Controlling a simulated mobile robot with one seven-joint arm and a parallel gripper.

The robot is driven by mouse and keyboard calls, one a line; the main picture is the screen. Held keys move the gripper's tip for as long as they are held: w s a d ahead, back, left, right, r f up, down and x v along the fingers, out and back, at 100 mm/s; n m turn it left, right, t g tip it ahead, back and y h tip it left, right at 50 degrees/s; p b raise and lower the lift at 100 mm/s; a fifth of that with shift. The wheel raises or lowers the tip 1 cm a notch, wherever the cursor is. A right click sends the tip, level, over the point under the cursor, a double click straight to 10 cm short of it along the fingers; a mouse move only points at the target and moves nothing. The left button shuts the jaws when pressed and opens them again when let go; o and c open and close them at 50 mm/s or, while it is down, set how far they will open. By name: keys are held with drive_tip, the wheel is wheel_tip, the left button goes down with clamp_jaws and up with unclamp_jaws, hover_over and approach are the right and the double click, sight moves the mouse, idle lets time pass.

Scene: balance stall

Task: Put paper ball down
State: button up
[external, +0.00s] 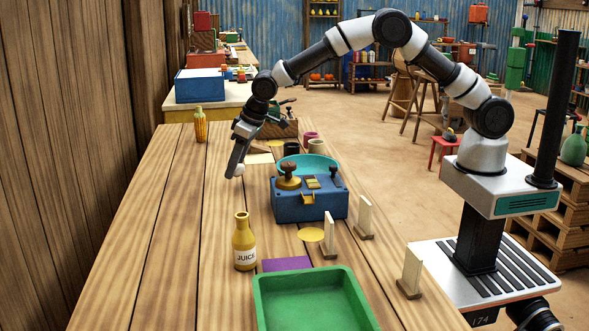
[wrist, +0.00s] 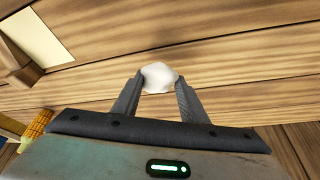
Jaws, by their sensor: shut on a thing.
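The paper ball (wrist: 159,77) is small, white and crumpled. In the wrist view it sits between the two fingertips of my gripper (wrist: 157,88), which is shut on it. In the external view my gripper (external: 236,174) points down over the left part of the wooden table, with the paper ball (external: 240,170) at its tip. The ball is close to the table top; I cannot tell whether it touches. The blue balance (external: 310,207) with its teal pan (external: 309,162) stands to the right of my gripper.
A yellow juice bottle (external: 244,243), purple mat (external: 287,264) and green tray (external: 312,300) lie nearer the camera. Dark and red cups (external: 310,138) stand behind the balance. The table's left side (external: 170,220) is clear.

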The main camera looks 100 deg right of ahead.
drive_tip(key=shift+f, duration=0.9)
drive_tip(key=shift+f, duration=0.1)
drive_tip(key=shift+f, duration=0.15)
drive_tip(key=o, duration=1)
